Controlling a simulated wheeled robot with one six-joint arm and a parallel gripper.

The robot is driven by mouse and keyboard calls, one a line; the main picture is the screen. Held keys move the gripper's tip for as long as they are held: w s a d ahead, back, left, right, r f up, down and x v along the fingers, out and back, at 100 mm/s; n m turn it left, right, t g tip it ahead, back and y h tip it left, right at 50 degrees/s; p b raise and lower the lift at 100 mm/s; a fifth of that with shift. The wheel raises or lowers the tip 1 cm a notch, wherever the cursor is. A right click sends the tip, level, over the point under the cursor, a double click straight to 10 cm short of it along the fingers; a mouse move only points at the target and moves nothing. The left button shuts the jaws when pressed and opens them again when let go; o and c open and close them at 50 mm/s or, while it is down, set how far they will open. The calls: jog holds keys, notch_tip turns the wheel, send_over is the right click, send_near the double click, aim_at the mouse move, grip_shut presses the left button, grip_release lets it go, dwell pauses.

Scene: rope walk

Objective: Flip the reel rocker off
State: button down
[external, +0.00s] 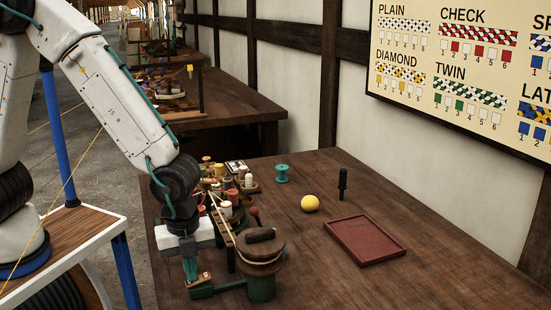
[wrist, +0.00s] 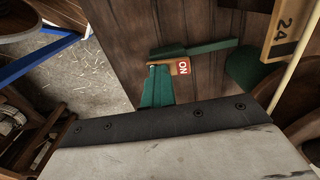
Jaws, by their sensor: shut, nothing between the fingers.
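The reel rocker (external: 205,277) is a small tan piece with a red patch, low on the green base of the reel machine at the table's near left. In the wrist view the rocker (wrist: 183,67) shows its red end, lettered ON. Its other end is partly hidden behind my fingers. My gripper (external: 191,277) points down just left of the red end, its green fingers shut and empty. In the wrist view my gripper (wrist: 156,70) overlaps the tan end; I cannot tell whether it touches.
The reel drum (external: 260,250) stands close to the right of my gripper. Several spools and a rack (external: 228,195) crowd behind it. A yellow ball (external: 310,203), a teal spool (external: 282,173), a dark upright tool (external: 343,184) and a red tray (external: 365,240) lie farther right. The table's front right is clear.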

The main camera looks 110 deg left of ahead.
aim_at(199, 278)
jog(key=shift+s+f, duration=0.15)
jog(key=shift+f, duration=0.25)
jog(key=shift+w+a+r, duration=0.2)
jog(key=shift+w+a, duration=0.2)
jog(key=shift+w, duration=0.05)
jog(key=shift+w+a+f, duration=0.1)
jog(key=shift+a, duration=0.2)
notch_tip(199, 278, up, 15)
jog(key=shift+d+f, duration=0.15)
jog(key=shift+d, duration=0.1)
